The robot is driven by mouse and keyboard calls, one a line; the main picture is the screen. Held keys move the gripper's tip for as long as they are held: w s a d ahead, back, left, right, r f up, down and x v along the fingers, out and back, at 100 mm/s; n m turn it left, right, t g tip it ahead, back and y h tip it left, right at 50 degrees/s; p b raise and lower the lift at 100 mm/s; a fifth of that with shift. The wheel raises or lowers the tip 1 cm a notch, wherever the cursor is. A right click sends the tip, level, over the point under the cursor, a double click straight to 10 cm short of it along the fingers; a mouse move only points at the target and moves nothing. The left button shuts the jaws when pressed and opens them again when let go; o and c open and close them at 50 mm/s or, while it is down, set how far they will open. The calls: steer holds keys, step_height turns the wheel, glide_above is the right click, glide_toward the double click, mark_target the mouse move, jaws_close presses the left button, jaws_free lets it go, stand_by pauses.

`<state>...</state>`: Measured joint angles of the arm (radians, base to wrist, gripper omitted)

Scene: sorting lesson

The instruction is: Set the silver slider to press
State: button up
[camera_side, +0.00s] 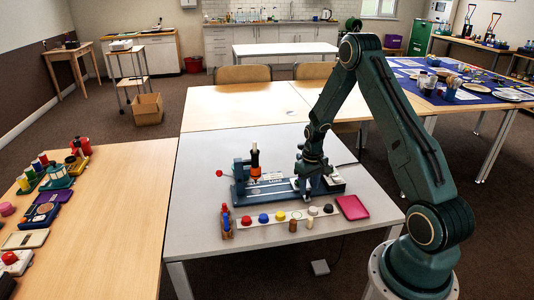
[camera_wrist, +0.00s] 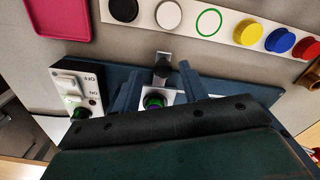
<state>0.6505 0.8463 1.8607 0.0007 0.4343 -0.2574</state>
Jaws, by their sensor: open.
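A small silver piece with a dark block (camera_wrist: 162,62), which looks like the slider, stands at the edge of a blue base in the wrist view. My gripper (camera_wrist: 159,72) is open, with one finger on each side of this piece; I cannot tell whether either finger touches it. In the side view my gripper (camera_side: 306,188) is low over the right part of the blue base (camera_side: 240,198) and hides the slider there. No press label is readable. A green round button (camera_wrist: 153,102) shows between the fingers, nearer my wrist.
An OFF/ON switch panel (camera_wrist: 68,85) is close to the left finger. A strip with coloured caps (camera_wrist: 225,28) and a green ring lies in front of the base. A pink tray (camera_side: 352,207) lies right.

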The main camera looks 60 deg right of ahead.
step_height(320, 180, up, 13)
steer(key=shift+f, duration=0.15)
stand_by(0.4)
steer(key=s+a+r+n+t, duration=0.1)
steer(key=s+a+r, duration=0.1)
steer(key=a+r, duration=0.6)
steer(key=s+a+r+n+t, duration=0.1)
steer(key=s+a+r, duration=0.1)
steer(key=a+r, duration=0.6)
steer(key=s+a+r+n+t, duration=0.2)
steer(key=s+a+r+t, duration=0.1)
steer(key=s+a, duration=0.8)
steer(key=s+r, duration=0.1)
steer(key=s, duration=0.2)
steer(key=shift+a+r+n+t, duration=0.2)
steer(key=shift+r+n+t, duration=0.1)
steer(key=shift+r, duration=0.1)
